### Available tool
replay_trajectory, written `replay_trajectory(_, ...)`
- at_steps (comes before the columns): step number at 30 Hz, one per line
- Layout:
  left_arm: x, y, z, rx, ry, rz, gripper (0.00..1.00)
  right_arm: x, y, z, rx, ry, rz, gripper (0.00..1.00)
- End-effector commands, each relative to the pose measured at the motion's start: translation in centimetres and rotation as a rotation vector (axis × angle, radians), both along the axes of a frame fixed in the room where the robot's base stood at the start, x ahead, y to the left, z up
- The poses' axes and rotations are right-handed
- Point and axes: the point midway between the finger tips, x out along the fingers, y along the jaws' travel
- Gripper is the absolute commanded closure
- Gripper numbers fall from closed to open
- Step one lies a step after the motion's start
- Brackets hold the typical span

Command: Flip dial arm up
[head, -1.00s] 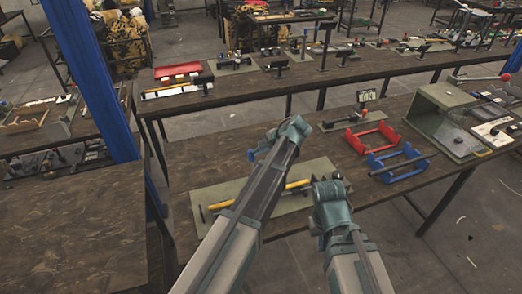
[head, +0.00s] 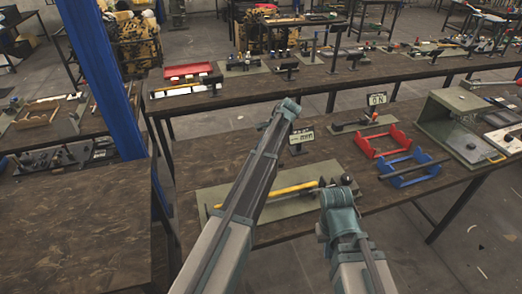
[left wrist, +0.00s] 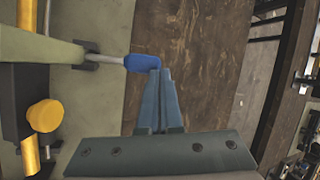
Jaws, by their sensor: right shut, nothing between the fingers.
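In the left wrist view, a lever with a blue grip (left wrist: 143,62) lies across the picture, apparently the dial arm. It comes from a grey-green beam at the left. My left gripper (left wrist: 157,78) has its fingers together, with the tips right at the grip's end. I cannot tell whether they touch it. In the head view, my left arm reaches over the near bench and hides the blue grip and the left gripper. My right arm stands low in the middle; its gripper is shut and empty, with its fingertips hard to make out.
A grey-green plate with a yellow bar (head: 292,188) lies on the near bench. A yellow knob (left wrist: 45,115) sits beside that bar. Red (head: 382,140) and blue (head: 412,168) frames and a green housing (head: 450,112) stand to the right. A blue post (head: 98,75) rises at the left.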

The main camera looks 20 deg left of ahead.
Motion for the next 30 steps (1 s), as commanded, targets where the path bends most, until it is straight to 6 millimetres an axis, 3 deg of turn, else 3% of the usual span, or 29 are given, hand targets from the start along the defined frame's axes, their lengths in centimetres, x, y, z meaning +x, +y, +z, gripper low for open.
replay_trajectory(9,0.63,0.46,-1.12,0.001,-0.001,0.001,1.00,0.00,0.00,-1.13,0.000,0.000,0.000,1.00)
replay_trajectory(30,0.80,0.56,-1.15,-0.001,-0.004,0.001,1.00,0.00,0.00,-1.13,0.000,0.000,0.000,1.00)
